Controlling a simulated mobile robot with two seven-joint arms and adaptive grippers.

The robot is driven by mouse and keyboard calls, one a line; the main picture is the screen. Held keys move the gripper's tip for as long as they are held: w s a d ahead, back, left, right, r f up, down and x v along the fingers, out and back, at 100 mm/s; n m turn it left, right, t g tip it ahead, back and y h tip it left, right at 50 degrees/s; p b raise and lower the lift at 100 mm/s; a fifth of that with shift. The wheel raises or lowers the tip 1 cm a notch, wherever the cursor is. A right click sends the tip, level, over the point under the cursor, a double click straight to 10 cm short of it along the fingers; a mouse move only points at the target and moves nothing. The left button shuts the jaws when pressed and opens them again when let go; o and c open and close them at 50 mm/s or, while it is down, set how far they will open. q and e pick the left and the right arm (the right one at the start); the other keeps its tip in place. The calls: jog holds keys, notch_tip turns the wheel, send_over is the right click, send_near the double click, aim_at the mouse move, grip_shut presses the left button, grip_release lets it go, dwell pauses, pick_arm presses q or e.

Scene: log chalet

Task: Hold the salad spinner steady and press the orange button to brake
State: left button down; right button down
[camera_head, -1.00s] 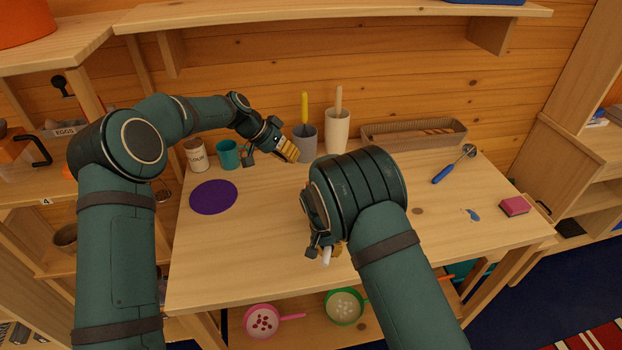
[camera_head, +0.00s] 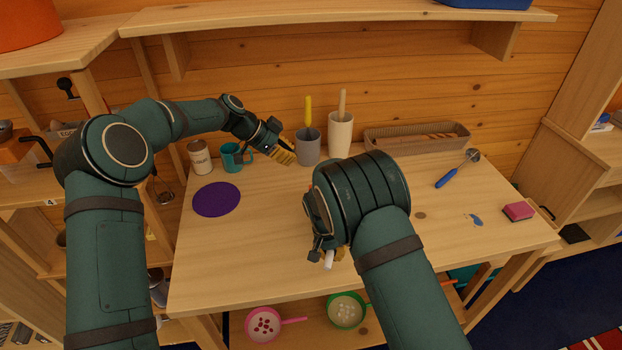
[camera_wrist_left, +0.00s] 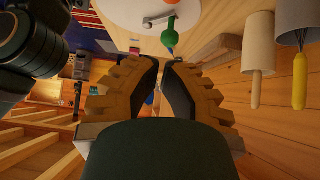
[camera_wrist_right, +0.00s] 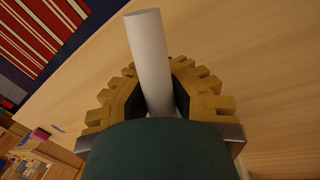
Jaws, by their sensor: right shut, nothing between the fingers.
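In the left wrist view a white round thing (camera_wrist_left: 135,13) with a green knob (camera_wrist_left: 170,30) and a small orange patch at the frame edge may be the salad spinner. My right arm seems to hide it in the head view, and I cannot make out the orange button. My left gripper (camera_head: 285,156) is in the air near the grey crock; its fingertips are close together with a narrow gap, holding nothing visible. My right gripper (camera_wrist_right: 160,95) is shut low over the table's front part. A white cylinder (camera_wrist_right: 150,55) shows at its fingers.
At the back stand a grey crock (camera_head: 308,147), a cream crock (camera_head: 340,135) and a basket (camera_head: 415,139). A teal mug (camera_head: 232,157), a canister (camera_head: 199,157) and a purple disc (camera_head: 217,199) are at the left. A pink sponge (camera_head: 518,212) lies at the right.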

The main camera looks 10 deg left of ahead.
pick_arm(q)
jog(key=x, duration=0.9)
jog(key=shift+d+f, duration=0.2)
notch_tip(320, 180, down, 3)
jog(key=shift+w+d+f, duration=0.1)
jog(key=shift+f, duration=0.55)
jog(key=shift+f, duration=0.9)
